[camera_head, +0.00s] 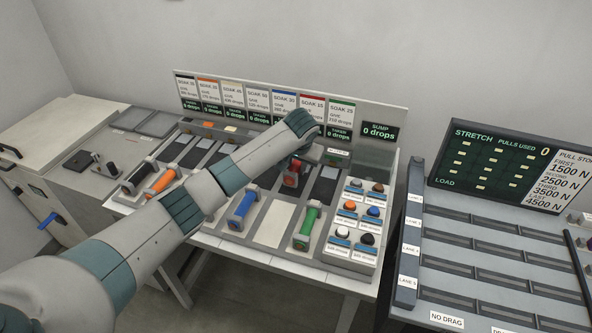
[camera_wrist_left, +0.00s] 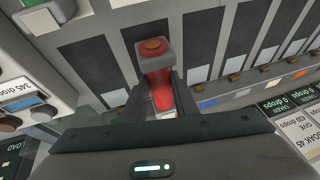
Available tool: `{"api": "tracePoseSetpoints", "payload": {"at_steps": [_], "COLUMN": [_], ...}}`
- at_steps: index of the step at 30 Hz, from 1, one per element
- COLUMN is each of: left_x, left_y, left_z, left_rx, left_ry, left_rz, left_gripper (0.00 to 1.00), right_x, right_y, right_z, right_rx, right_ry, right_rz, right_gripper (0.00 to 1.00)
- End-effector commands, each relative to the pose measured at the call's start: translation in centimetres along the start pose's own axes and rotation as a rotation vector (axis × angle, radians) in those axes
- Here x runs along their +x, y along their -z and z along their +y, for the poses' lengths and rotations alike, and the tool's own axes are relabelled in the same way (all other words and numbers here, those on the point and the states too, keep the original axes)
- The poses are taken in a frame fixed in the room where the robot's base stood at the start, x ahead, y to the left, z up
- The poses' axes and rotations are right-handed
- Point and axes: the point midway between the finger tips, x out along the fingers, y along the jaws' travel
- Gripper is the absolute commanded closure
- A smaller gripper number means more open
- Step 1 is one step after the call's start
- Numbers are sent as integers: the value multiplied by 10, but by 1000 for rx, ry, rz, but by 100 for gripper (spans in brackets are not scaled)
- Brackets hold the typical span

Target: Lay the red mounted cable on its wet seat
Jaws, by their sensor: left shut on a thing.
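The red mounted cable (camera_head: 290,179) has a red body between pale end blocks. My left gripper (camera_head: 297,162) is shut on it over the soaking bench, towards the back of the lanes. In the left wrist view the red cable (camera_wrist_left: 161,88) lies between the two fingers (camera_wrist_left: 160,102), with its near end hidden by the gripper. Dark and pale strips (camera_wrist_left: 205,35) of the lanes show behind it. I cannot tell whether the cable touches a seat, or which strip is wet. My right gripper is not in view.
Blue (camera_head: 242,209), green (camera_head: 308,228) and orange (camera_head: 161,181) mounted cables stand in other lanes. A button panel (camera_head: 353,222) is at the bench's right. Soak cards (camera_head: 258,99) line the back. The stretch rig (camera_head: 480,250) stands further right.

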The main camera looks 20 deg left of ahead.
Motion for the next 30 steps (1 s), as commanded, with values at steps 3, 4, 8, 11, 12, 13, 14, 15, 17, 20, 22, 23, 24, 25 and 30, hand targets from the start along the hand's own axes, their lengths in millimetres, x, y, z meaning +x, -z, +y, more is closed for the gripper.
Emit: {"api": "tracePoseSetpoints", "payload": {"at_steps": [3,4,8,11,12,13,14,15,17,20,22,23,24,25,30], "left_x": [11,14,20,21,21,21,21,21,22,24,24,24,24,24,23], "left_y": [-5,-6,-9,-9,-9,-9,-9,-9,-9,-10,-10,-10,-10,-10,-10], "left_z": [2,3,4,5,5,5,5,5,5,5,5,5,5,5,5], "left_rx": [1,0,1,1,1,1,1,1,1,1,1,1,1,1,1], "left_ry": [1,1,1,1,1,1,1,1,1,1,1,1,1,1,1], "left_rz": [-2,-2,0,1,1,1,1,1,0,0,0,0,0,0,0], "left_gripper": [100,100,100,100,100,100,100,100,100,66,55,55,55,55,55], "right_x": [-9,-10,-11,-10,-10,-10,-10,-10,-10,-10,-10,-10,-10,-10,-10], "right_y": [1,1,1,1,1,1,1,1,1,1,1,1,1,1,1], "right_z": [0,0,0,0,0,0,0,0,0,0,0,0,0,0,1], "right_rx": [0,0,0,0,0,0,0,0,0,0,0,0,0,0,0], "right_ry": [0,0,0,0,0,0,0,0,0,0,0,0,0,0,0], "right_rz": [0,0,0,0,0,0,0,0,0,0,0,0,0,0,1], "right_gripper": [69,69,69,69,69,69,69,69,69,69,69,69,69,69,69]}}
